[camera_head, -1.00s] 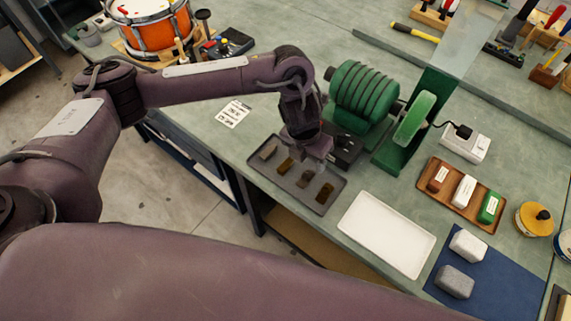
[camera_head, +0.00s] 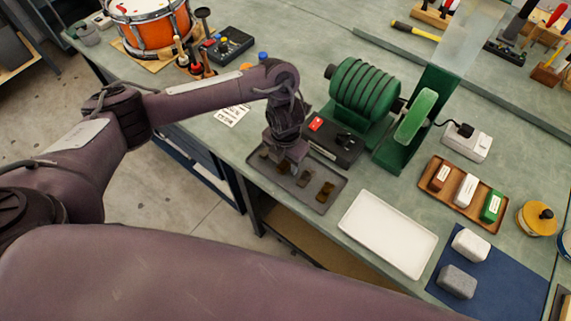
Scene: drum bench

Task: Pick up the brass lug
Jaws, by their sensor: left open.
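A dark grey tray (camera_head: 322,207) lies near the bench's front edge and holds several small lugs in a row. A brownish lug (camera_head: 304,178) and a darker brown lug (camera_head: 326,191) show clear of my gripper. Another lug (camera_head: 265,153) shows at the tray's left end, and one more is partly hidden below the fingers. The lugs are too small to tell surely which is the brass one. My left gripper (camera_head: 291,167) is open and points down over the left-middle part of the tray. My right gripper is out of view.
An empty white tray (camera_head: 388,234) lies right of the lug tray. A green buffing machine (camera_head: 365,92) and its black switch box (camera_head: 334,141) stand close behind. A wooden tray (camera_head: 447,207) with labelled bars and a blue mat (camera_head: 490,285) with two blocks lie further right.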

